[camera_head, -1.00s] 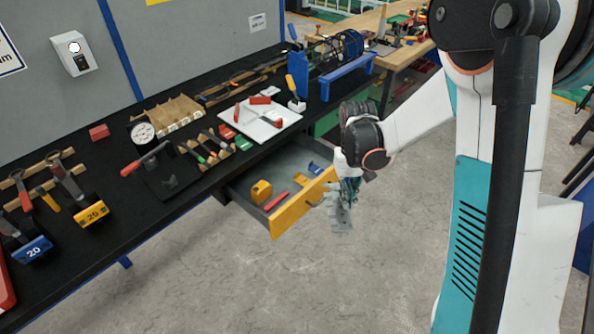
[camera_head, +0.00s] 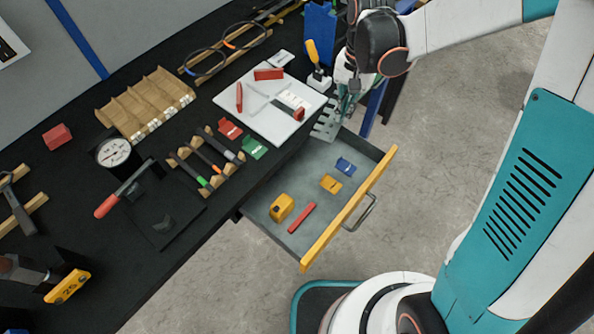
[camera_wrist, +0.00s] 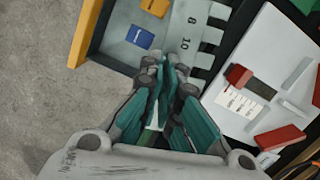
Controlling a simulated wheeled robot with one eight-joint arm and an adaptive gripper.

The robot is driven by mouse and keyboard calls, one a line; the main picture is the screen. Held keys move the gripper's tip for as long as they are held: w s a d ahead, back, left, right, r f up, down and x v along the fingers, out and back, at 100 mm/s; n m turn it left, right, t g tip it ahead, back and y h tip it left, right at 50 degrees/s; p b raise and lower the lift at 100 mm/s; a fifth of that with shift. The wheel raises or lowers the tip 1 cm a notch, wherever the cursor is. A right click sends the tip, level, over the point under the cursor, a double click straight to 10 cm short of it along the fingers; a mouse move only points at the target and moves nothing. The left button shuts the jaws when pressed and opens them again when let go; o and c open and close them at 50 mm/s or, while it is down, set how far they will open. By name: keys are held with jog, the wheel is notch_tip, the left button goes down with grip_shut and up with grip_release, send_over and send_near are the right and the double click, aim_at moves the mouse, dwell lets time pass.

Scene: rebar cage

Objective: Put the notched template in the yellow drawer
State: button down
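The notched template (camera_head: 325,124) is a flat grey plate with square notches. It hangs below my gripper (camera_head: 345,105) in the head view, over the drawer's far end by the bench edge. In the wrist view the template (camera_wrist: 191,32) shows the numbers 8 and 10 and reaches away from my fingertips (camera_wrist: 166,72), which are closed together on its near end. The yellow drawer (camera_head: 350,208) is pulled open, with a yellow front and grey inside. I cannot tell whether the template touches the drawer.
The drawer holds a yellow tape measure (camera_head: 281,207), a red bar (camera_head: 302,217), an orange piece (camera_head: 330,184) and a blue piece (camera_head: 346,166). A white board (camera_head: 262,110) with red-handled tools lies on the black bench beside it. The drawer floor has bare room.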

jog(key=s+a+r+m, duration=0.2)
jog(key=a+r, duration=0.1)
jog(key=a, duration=0.2)
jog(key=b, duration=0.7)
send_over(317, 168)
jog(key=w, duration=0.1)
jog(key=shift+m, duration=0.4)
jog(key=f, duration=2)
jog(key=shift+w+d+f, duration=0.1)
jog(key=shift+d+f, duration=0.05)
jog(key=shift+d, duration=0.1)
jog(key=shift+f+b, duration=0.5)
jog(key=shift+b, duration=0.2)
jog(key=c, duration=1.8)
grip_release()
jog(key=shift+s+f, duration=0.1)
jog(key=shift+s, duration=0.1)
